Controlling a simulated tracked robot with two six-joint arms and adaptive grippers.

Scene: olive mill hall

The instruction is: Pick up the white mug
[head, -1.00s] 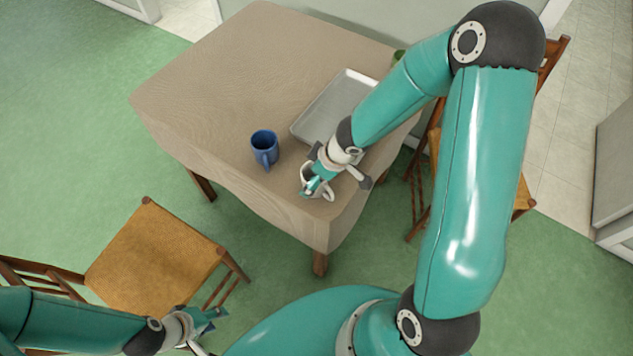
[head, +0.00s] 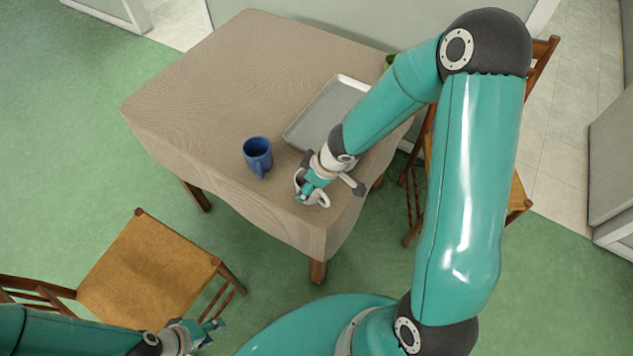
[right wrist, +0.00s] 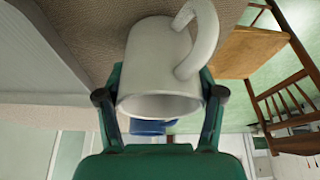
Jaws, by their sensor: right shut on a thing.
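The white mug (head: 323,200) is at the near right corner of the table, its handle toward the lower right in the head view. My right gripper (head: 306,189) is shut on it from above. In the right wrist view the mug (right wrist: 155,65) is between the two fingers (right wrist: 160,103), its rim toward the camera and its handle at upper right. I cannot tell whether its base touches the table. My left gripper (head: 207,332) is open and empty, low at the left, away from the table.
A blue mug (head: 257,153) stands on the table (head: 225,85) left of the white mug. A grey tray (head: 318,118) lies behind. A green thing (head: 390,60) is partly hidden by my right arm. Chairs with woven seats (head: 145,265) stand at left and right.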

